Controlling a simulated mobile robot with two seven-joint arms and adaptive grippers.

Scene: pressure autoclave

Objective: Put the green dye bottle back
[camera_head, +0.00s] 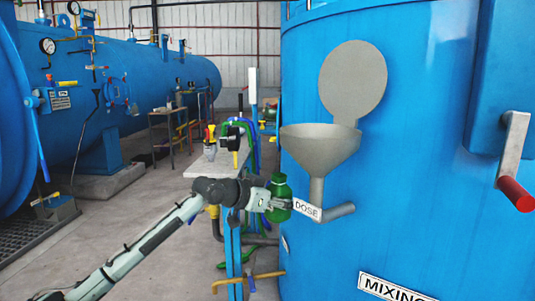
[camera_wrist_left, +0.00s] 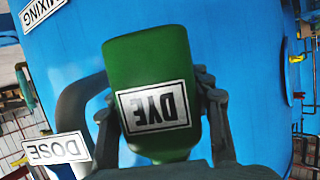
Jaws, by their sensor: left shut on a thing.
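The green dye bottle (camera_head: 280,199) is held in my left gripper (camera_head: 279,204), just left of the grey dosing funnel's lower pipe. In the left wrist view the bottle (camera_wrist_left: 150,72) fills the middle, its white DYE label upside down, with the gripper fingers (camera_wrist_left: 162,112) closed on both sides of it. The grey funnel (camera_head: 320,150) is fixed to the blue mixing tank (camera_head: 430,130), with its round lid (camera_head: 353,82) raised above it. A DOSE sign (camera_head: 307,209) is on its pipe. My right gripper is not in view.
A small bench (camera_head: 217,163) with fittings and blue and green hoses stands behind my left arm. A red-handled crank (camera_head: 515,193) juts from the tank at the right. Big blue autoclaves (camera_head: 130,80) line the left. The floor between is open.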

